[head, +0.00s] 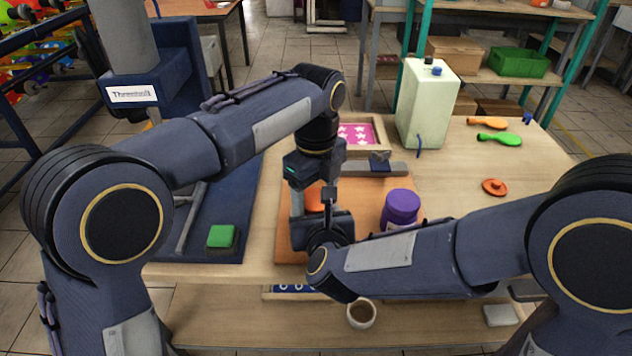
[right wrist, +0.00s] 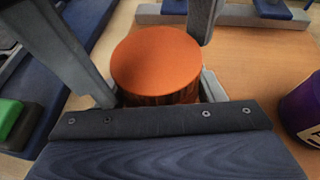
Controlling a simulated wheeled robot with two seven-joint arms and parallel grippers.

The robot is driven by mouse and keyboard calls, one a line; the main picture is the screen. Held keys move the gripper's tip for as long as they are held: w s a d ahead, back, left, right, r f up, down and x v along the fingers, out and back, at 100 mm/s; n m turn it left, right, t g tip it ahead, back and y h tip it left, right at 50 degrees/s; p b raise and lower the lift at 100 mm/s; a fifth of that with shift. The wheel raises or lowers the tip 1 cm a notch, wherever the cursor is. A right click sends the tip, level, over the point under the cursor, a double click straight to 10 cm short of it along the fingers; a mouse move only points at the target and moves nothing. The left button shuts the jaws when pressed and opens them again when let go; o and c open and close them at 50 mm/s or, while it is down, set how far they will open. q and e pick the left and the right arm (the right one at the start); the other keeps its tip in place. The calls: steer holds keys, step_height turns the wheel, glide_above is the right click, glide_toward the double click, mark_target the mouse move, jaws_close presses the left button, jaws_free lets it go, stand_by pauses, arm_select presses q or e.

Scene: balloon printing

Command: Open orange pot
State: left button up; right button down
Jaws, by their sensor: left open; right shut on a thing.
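The orange pot (head: 314,201) stands on the brown board (head: 290,250), mostly hidden by my grippers in the head view. In the right wrist view its round, flat orange top (right wrist: 157,60) fills the middle; I cannot tell whether this is a lid or the contents. My right gripper (head: 322,222) is shut on the pot's side, low down. My left gripper (head: 312,204) comes from above, open, with one finger on either side of the pot's top.
A purple pot (head: 401,208) stands right of the orange pot. An orange disc with a small knob (head: 494,187) lies farther right. A green-topped block (head: 222,236) is at left. A cup (head: 361,314) is in front, lower down.

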arm_select(q)
steer(key=c, duration=0.6)
steer(key=o, duration=0.9)
steer(key=shift+r, duration=0.1)
steer(key=shift+r, duration=2.15)
arm_select(e)
steer(key=shift+c, duration=1.3)
jaws_free()
